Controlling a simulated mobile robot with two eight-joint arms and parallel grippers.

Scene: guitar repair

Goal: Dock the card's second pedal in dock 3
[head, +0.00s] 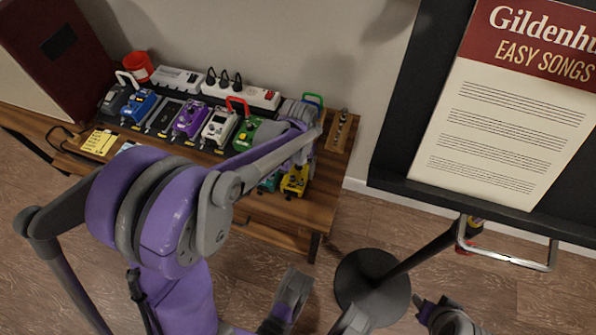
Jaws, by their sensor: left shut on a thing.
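My left gripper (298,160) is at the right end of the pedal bench, its fingers mostly hidden by my own arm. It is shut on what looks like the yellow pedal (296,181), near the bench's front edge. A teal pedal (269,183), partly covered, is just left of it. On the black board stand a blue pedal (144,104), a purple pedal (190,119), a cream pedal (220,126) and a green pedal (247,134). A dark flat dock (164,116) between blue and purple bears no pedal. The yellow card (99,142) is too small to read. My right gripper is not clearly visible.
Power strips (266,97) and a red cup (138,66) stand behind the board. White, red and green handle-like loops rise along the row. A music stand with a songbook (508,110) is at right, its round base (372,287) on the floor.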

